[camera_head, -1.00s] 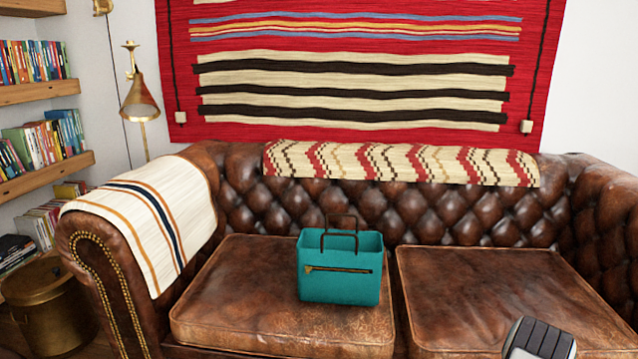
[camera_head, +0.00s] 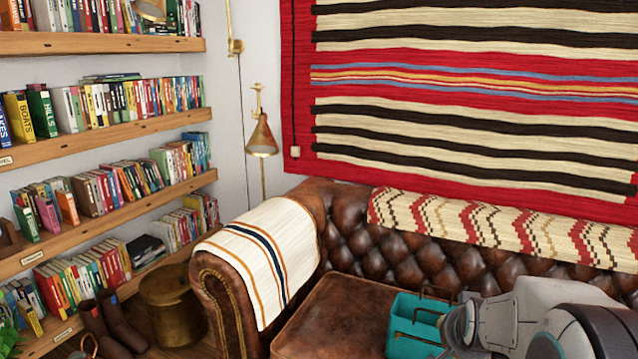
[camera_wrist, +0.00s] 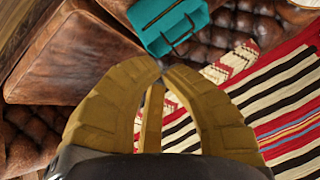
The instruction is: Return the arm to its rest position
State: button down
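My gripper (camera_wrist: 163,72) shows in the wrist view with its two yellow-brown fingers curved together. The tips nearly meet and nothing is held between them. In the head view my grey arm fills the lower right, and the fingers cannot be made out there. A teal bag (camera_head: 403,335) with dark handles stands on the left seat cushion of the brown leather sofa (camera_head: 345,312), partly hidden by my arm. The bag also shows at the top of the wrist view (camera_wrist: 160,22), apart from the fingers.
Bookshelves (camera_head: 110,130) line the left wall. A brass pot (camera_head: 172,308) and brown boots (camera_head: 120,325) stand on the floor beside the sofa. A striped red rug (camera_head: 480,100) hangs on the wall.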

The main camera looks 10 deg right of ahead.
jog(key=s+a+r+n+g+y+p, duration=0.1)
jog(key=s+a+r+n+p, duration=0.4)
jog(key=s+a, duration=0.3)
jog(key=s+a+r+n+g+y+p, duration=0.2)
jog(key=s+a+r+n+p, duration=0.3)
jog(key=s+a+r, duration=0.3)
jog(key=s+a, duration=0.1)
jog(key=s, duration=0.2)
jog(key=shift+s+a+r+g, duration=0.15)
jog(key=shift+s+a+g, duration=0.05)
jog(key=shift+s+g, duration=0.1)
